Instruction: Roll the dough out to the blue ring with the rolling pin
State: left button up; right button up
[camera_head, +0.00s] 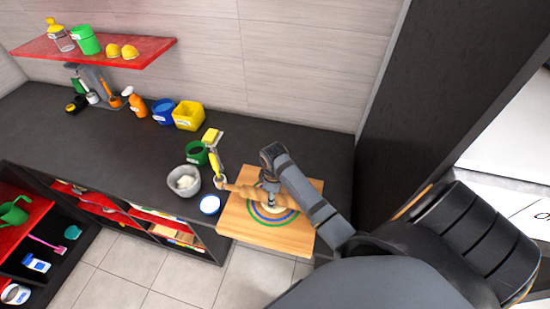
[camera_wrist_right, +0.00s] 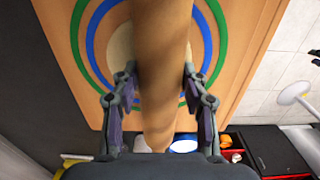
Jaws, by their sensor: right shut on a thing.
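A wooden board (camera_head: 298,243) lies at the right end of the dark counter, with a blue ring (camera_wrist_right: 92,45) and a larger green ring (camera_wrist_right: 76,42) on it. The pale, flat dough (camera_wrist_right: 120,45) lies inside the blue ring. My right gripper (camera_wrist_right: 160,82) is shut on the wooden rolling pin (camera_wrist_right: 162,35), fingers either side of its barrel. The pin (camera_head: 243,190) lies across the dough in the head view; the gripper and pin hide part of the dough. I cannot tell whether the pin presses on it. My left gripper is not in view.
Left of the board stand a grey bowl with white contents (camera_head: 184,181), a white-and-blue round item (camera_head: 210,205) and a green container (camera_head: 196,152). A yellow brush (camera_head: 213,140) stands close by. Yellow and blue tubs (camera_head: 188,115) are farther back. The counter's middle is clear.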

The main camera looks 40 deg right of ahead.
jog(key=shift+s+a+f, duration=0.1)
jog(key=shift+s+a, duration=0.65)
jog(key=shift+a, duration=0.05)
jog(key=shift+w+d, duration=0.1)
jog(key=shift+d, duration=0.05)
jog(key=shift+w+d, duration=0.75)
jog(key=shift+w+d, duration=0.55)
jog(key=shift+d, duration=0.15)
jog(key=shift+d, duration=0.1)
jog(key=shift+w+d, duration=0.7)
